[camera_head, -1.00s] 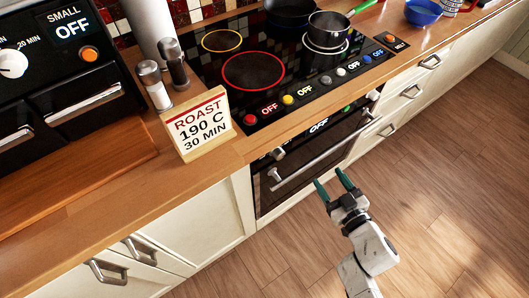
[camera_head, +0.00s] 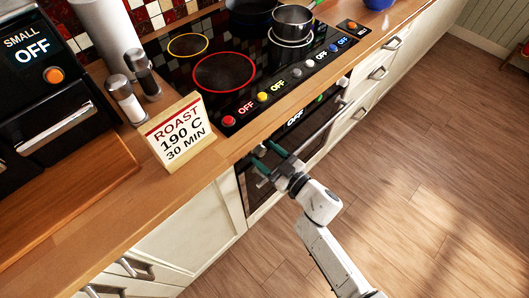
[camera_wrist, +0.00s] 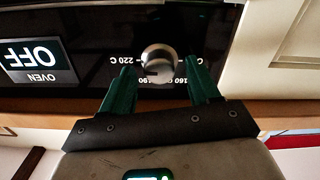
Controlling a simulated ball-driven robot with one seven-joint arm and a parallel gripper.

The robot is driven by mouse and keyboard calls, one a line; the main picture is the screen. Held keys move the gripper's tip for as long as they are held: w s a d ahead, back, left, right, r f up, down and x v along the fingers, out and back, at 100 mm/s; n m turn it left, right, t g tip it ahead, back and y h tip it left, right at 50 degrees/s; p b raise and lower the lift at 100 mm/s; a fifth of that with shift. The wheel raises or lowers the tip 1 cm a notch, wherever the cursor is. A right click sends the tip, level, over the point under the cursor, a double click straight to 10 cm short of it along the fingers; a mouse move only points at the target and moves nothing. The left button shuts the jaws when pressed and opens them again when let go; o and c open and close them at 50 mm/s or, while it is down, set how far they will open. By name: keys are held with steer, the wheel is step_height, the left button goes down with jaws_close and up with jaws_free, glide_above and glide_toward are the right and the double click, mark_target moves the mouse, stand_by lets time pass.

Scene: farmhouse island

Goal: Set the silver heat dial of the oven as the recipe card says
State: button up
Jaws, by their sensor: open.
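The recipe card (camera_head: 180,134) on the counter reads ROAST 190 C 30 MIN. The oven (camera_head: 303,140) is under the hob, its display (camera_head: 295,117) reading OFF; the display (camera_wrist: 38,62) is upside down in the wrist view. There the silver heat dial (camera_wrist: 158,60) sits on the black panel, with upside-down marks including 220 C, 160 and 190 around it. My gripper (camera_head: 265,154) is at the oven front, open. In the wrist view its green fingers (camera_wrist: 160,76) stand on either side of the dial; I cannot tell whether they touch it. In the head view my gripper hides the dial.
The hob above has several coloured knobs (camera_head: 262,97) and a pot (camera_head: 292,22). A small black oven (camera_head: 40,85) stands on the counter at left, near two shakers (camera_head: 126,100). White cabinets (camera_head: 180,235) flank the oven.

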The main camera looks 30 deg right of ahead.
steer(key=shift+w+a, duration=0.15)
steer(key=shift+w, duration=0.3)
steer(key=c, duration=1)
